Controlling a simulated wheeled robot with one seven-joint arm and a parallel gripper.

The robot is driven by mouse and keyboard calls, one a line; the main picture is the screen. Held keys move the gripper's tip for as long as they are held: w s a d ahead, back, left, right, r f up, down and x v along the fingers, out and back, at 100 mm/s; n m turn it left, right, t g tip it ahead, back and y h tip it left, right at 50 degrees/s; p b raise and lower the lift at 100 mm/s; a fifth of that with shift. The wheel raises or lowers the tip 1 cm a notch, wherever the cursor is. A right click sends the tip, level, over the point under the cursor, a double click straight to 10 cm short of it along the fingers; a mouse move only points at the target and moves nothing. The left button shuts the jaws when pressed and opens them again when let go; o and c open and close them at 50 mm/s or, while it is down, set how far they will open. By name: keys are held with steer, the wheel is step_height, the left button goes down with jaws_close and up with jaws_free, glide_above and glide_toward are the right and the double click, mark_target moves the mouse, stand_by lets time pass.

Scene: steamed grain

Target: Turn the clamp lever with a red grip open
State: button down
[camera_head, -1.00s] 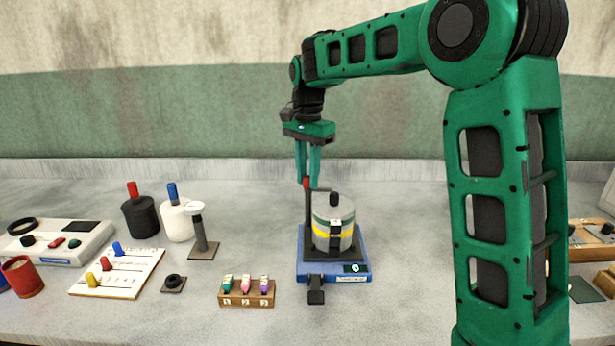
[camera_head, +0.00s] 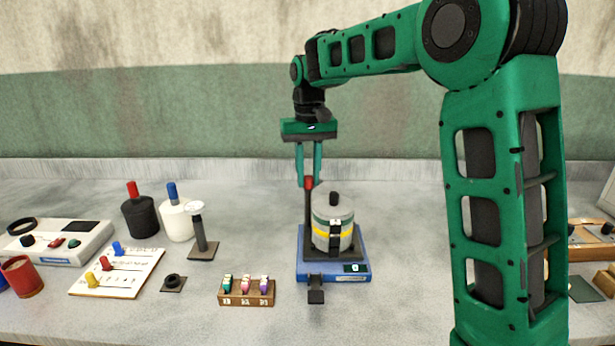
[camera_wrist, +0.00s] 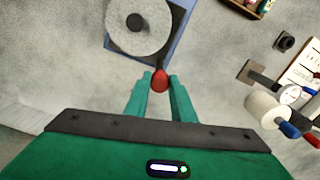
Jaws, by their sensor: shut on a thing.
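The clamp lever (camera_head: 308,209) stands upright at the left side of a grey lidded pot, with its red grip (camera_head: 309,182) at the top. My gripper (camera_head: 309,185) points down from above and its green fingers are shut on the red grip. In the wrist view the red grip (camera_wrist: 159,80) sits between the two fingertips. The pot (camera_head: 333,220), with a yellow band and black knob, stands on a blue base (camera_head: 345,277). In the wrist view the pot's round lid (camera_wrist: 150,40) is just beyond the fingers.
A wooden block with several small coloured pieces (camera_head: 246,299) lies left of the base. A post on a square plate (camera_head: 200,235), a white bottle (camera_head: 177,221) and a black bottle (camera_head: 141,217) stand farther left. The table behind the pot is clear.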

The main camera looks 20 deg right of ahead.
mark_target(309, 177)
steer(key=n, duration=0.6)
steer(key=shift+w+d+r, duration=0.1)
steer(key=shift+w, duration=0.05)
stand_by(0.4)
steer(key=c, duration=1.5)
jaws_free()
step_height(309, 177, up, 11)
steer(key=shift+f, duration=0.2)
